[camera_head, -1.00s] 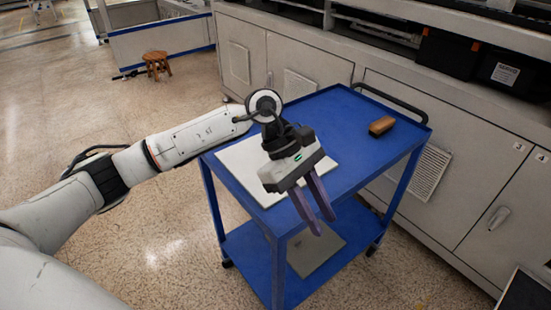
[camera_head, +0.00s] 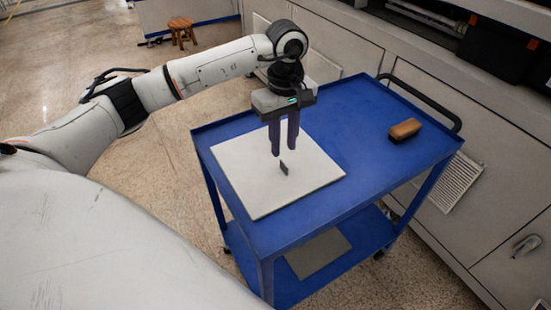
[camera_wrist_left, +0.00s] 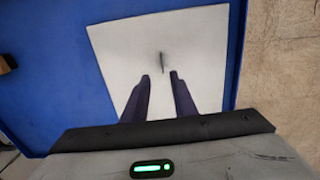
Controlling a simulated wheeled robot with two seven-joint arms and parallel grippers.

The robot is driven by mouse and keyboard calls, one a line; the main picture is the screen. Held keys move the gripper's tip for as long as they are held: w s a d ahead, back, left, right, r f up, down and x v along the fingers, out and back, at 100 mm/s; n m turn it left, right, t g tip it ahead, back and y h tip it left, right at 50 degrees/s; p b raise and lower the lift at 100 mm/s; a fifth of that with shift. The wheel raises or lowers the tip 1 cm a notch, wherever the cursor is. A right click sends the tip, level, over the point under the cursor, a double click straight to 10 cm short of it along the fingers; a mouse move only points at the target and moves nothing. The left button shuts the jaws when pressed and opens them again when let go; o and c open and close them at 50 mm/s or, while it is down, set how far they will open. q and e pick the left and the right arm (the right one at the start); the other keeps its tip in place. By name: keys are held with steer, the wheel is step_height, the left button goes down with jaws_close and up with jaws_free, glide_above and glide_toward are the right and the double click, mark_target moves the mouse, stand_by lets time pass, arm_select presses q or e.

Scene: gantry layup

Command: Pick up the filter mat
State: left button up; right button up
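The filter mat (camera_head: 247,186) looks like a white, flat, square sheet lying on the blue cart's top shelf. A small dark upright tab (camera_head: 284,169) stands near its middle. My left gripper (camera_head: 284,151) points down above the mat, its fingertips just above the tab in the picture. Its two dark fingers are apart with nothing between them. In the left wrist view the mat (camera_wrist_left: 203,40) fills the middle, and the tab (camera_wrist_left: 162,60) shows just beyond the open fingertips (camera_wrist_left: 160,74). My right gripper is not in view.
A brown brush-like block (camera_head: 405,129) lies on the right of the blue cart top (camera_head: 360,170). A grey sheet (camera_head: 318,253) lies on the lower shelf. A black handle (camera_head: 425,98) edges the cart's far right. Cabinets stand behind; a wooden stool (camera_head: 181,30) is far off.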

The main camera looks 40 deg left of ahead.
mark_target(265, 184)
arm_select(q)
steer(key=f, duration=0.3)
steer(key=shift+s+a+f+p, duration=0.1)
steer(key=shift+s+f+p, duration=0.25)
steer(key=shift+f+p, duration=0.05)
steer(key=shift+f, duration=0.55)
jaws_close()
steer(key=shift+w, duration=0.1)
